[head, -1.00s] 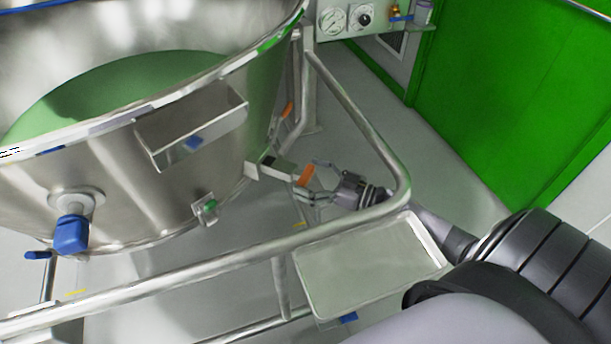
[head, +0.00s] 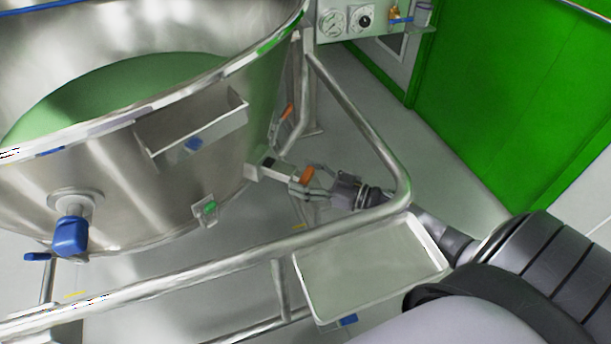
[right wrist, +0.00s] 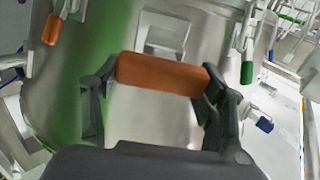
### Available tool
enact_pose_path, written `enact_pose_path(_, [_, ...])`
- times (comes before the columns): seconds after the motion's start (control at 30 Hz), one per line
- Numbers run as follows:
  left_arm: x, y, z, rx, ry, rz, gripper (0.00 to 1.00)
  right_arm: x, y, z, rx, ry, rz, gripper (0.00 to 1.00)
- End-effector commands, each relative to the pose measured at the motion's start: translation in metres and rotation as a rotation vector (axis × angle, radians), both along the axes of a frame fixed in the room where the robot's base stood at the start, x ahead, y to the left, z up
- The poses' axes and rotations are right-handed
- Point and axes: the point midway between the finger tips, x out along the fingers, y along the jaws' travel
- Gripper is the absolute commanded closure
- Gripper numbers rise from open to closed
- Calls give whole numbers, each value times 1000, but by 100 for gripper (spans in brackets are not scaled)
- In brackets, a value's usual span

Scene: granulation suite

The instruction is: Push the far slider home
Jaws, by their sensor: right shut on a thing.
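A slider with an orange handle (head: 308,174) sticks out on a metal bracket from the lower right side of the big steel vessel (head: 120,180). My right gripper (head: 306,182) is shut on this handle. In the right wrist view the orange handle (right wrist: 163,73) lies crosswise between the two dark fingers, one at each end, with the vessel's bracket behind it. Another orange handle (head: 288,111) shows farther back on the vessel, and it is at the upper left of the right wrist view (right wrist: 52,30). My left gripper is not in view.
A steel rail (head: 350,105) bends around the vessel, and my right arm reaches beneath it. A shallow tray (head: 318,318) sits near the rail's corner. A green-handled fitting (head: 209,208) and a blue valve (head: 71,236) are on the vessel's front. Floor is clear before the green door (head: 520,90).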

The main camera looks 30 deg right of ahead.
Motion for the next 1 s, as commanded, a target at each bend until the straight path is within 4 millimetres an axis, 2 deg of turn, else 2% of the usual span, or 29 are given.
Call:
enact_pose_path(0.07, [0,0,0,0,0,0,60,0,0,0,0,0,0,55])
enact_pose_path(0.5, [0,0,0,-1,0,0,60,0,0,0,-1,0,0,84])
enact_pose_path(0.6, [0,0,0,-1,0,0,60,2,1,0,0,-1,0,84])
enact_pose_path(1.0, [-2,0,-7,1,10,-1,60,59,35,1,2,-3,-1,84])
